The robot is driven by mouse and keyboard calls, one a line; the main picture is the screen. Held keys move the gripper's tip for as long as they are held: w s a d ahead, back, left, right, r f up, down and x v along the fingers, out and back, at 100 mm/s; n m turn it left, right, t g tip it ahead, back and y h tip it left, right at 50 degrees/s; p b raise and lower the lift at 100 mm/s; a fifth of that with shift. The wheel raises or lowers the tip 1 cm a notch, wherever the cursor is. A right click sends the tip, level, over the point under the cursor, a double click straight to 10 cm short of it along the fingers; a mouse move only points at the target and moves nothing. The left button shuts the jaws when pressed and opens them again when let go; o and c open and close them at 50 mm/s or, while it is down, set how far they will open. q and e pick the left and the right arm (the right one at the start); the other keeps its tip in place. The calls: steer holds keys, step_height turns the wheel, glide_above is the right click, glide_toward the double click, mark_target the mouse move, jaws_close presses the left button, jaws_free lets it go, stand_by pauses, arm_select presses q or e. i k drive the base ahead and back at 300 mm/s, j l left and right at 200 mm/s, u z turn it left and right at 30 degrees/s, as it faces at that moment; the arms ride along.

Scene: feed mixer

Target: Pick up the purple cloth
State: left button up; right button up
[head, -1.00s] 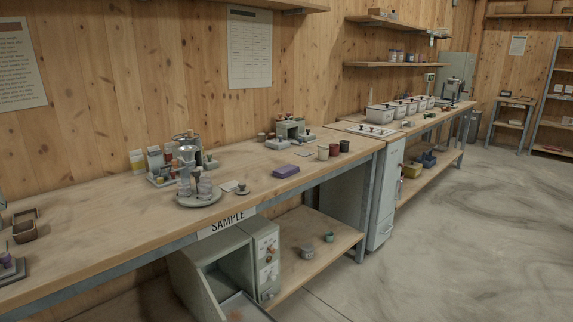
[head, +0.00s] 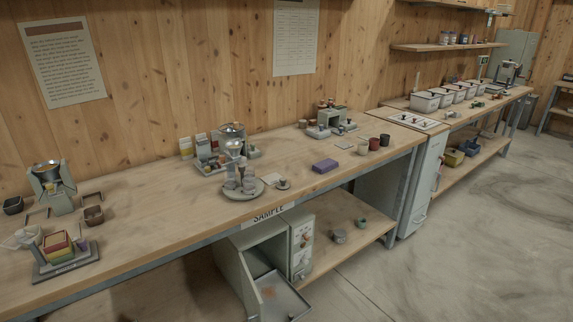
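A purple folded block-like item (head: 325,166), which looks like the purple cloth, lies flat on the wooden workbench (head: 180,238). It is right of the round grey tray (head: 243,189) and left of several small cups. Nothing touches or covers it. Neither of my grippers shows in the head view.
A grey cabinet (head: 300,244) with an open door stands below the bench edge, by the SAMPLE label (head: 268,214). A stand with coloured blocks (head: 62,252) is at the near left. The floor (head: 470,230) at the right is clear.

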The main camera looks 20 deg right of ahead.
mark_target(324, 167)
steer(key=i+l+u, duration=0.15)
steer(key=l+u, duration=0.25)
steer(key=i+l+u, duration=0.1)
steer(key=l+u, duration=0.25)
steer(key=i+l+u, duration=0.2)
steer(key=l, duration=0.7)
steer(key=l+u, duration=0.2)
steer(key=l, duration=0.75)
